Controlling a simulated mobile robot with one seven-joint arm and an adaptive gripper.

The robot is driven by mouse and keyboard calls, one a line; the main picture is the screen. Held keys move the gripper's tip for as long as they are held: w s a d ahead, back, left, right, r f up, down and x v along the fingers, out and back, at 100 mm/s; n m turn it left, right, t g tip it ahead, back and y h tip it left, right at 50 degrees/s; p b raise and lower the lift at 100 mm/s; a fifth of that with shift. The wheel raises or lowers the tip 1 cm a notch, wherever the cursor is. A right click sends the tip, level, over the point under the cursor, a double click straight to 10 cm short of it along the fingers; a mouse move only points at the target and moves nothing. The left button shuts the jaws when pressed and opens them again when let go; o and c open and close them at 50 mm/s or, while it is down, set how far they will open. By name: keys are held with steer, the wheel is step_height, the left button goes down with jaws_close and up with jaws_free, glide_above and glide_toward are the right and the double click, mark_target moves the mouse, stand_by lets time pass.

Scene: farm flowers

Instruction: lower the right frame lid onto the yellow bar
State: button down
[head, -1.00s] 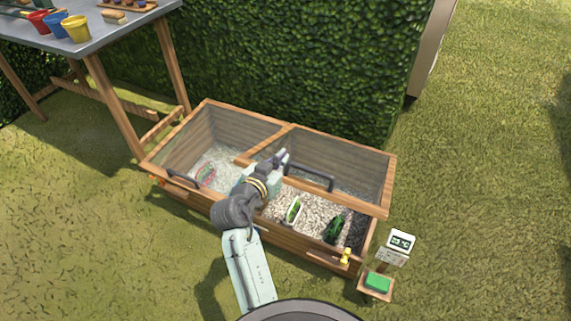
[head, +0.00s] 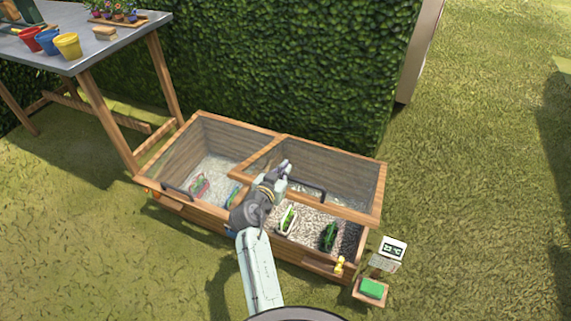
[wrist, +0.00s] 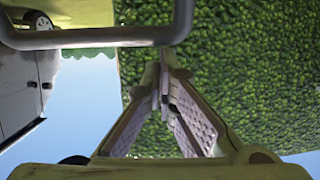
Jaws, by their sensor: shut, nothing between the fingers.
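The right frame lid (head: 352,213) is a wood-edged clear panel, raised at its front over the right half of the wooden box. Its dark handle (head: 308,188) is on the front rail and also crosses the top of the wrist view (wrist: 95,37). The yellow bar (head: 339,265) is a small yellow piece at the box's front right corner, below and apart from the lid. My gripper (head: 284,167) is shut and empty, near the handle's left end. The wrist view shows its fingertips (wrist: 166,82) together, close to the handle; contact cannot be told.
The left lid's handle (head: 178,192) lies along the box's front left. Plant trays (head: 287,219) sit on gravel inside. A small display (head: 393,249) and green block (head: 372,288) stand at the right corner. A hedge is behind; a table (head: 115,40) with pots stands left.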

steer(key=s+f+b, duration=0.1)
steer(key=f+b, duration=0.1)
steer(key=s+f+b, duration=0.1)
steer(key=f+b, duration=0.1)
steer(key=s+a+f+b, duration=0.1)
steer(key=f+b, duration=0.1)
steer(key=f, duration=0.1)
steer(key=shift+s, duration=0.3)
steer(key=shift+a+r, duration=0.1)
steer(key=shift+r, duration=0.2)
